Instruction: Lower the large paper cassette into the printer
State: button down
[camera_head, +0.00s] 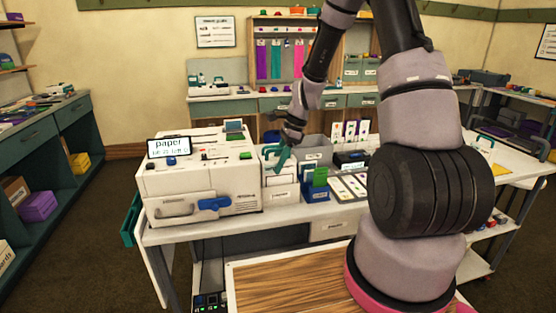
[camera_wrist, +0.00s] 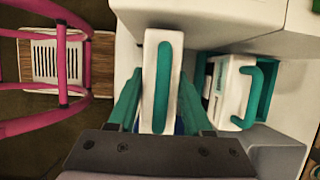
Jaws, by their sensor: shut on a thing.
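The printer (camera_head: 200,178) is a large white machine at the left end of the table, with a screen reading "paper". My gripper (camera_head: 284,157) is just right of it, over white holders on the table. In the wrist view my gripper (camera_wrist: 160,95) has teal fingers shut on a narrow white cassette with a long teal handle (camera_wrist: 150,55). The held cassette's lower part is hidden, so I cannot tell whether it is clear of its holder. A second white cassette (camera_wrist: 228,92) with a curved teal handle sits in a teal-edged slot beyond it.
A grey bin (camera_head: 316,150), a blue and green holder (camera_head: 314,185) and flat card trays (camera_head: 347,186) crowd the table right of the gripper. A wooden board (camera_head: 290,280) is in front. Shelves (camera_head: 50,150) line the left wall.

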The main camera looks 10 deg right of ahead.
jog(key=shift+f, duration=1.45)
jog(key=shift+f, duration=0.1)
jog(key=shift+c, duration=1.2)
grip_release()
jog(key=v, duration=1)
jog(key=shift+d+r, duration=0.15)
jog(key=shift+r, duration=0.25)
